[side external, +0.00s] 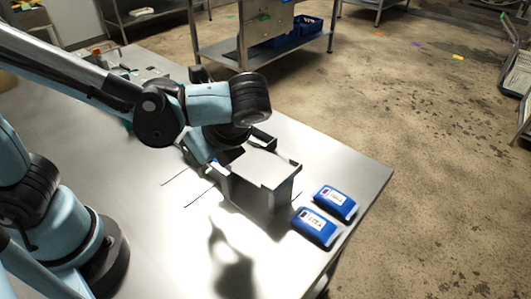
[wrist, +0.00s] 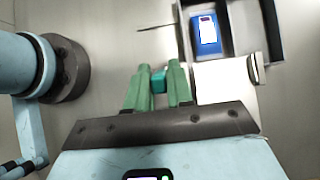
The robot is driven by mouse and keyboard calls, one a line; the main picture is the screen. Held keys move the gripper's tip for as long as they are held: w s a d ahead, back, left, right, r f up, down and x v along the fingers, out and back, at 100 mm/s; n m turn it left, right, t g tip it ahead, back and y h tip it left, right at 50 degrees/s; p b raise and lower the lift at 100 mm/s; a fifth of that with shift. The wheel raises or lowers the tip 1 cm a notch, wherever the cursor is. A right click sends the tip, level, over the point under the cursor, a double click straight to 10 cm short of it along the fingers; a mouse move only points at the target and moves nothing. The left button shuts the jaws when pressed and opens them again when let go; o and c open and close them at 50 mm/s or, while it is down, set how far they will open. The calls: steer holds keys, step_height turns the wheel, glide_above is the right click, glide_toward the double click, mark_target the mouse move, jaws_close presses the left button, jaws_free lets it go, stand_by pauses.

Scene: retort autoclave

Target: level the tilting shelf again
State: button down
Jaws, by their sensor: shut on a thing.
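The shelf unit is a grey box-like stand (side external: 258,195) with a pale flat top plate (side external: 262,167), near the table's right end in the side view. In the wrist view its pale plate (wrist: 222,82) lies right of my fingers, below dark frame walls (wrist: 271,30). I cannot tell how far the plate tilts. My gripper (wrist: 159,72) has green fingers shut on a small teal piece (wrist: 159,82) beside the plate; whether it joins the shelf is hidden. A labelled blue pack (wrist: 208,32) lies inside the frame. In the side view my wrist hides the fingers.
Two blue labelled packs (side external: 335,202) (side external: 315,227) lie on the table (side external: 105,180) right of the stand, near the edge. Thin dark lines or rods lie left of the stand. A steel rack with blue bins (side external: 308,25) stands behind, across open floor.

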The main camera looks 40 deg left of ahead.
steer(key=c, duration=1.1)
jaws_free()
steer(key=shift+v, duration=3.75)
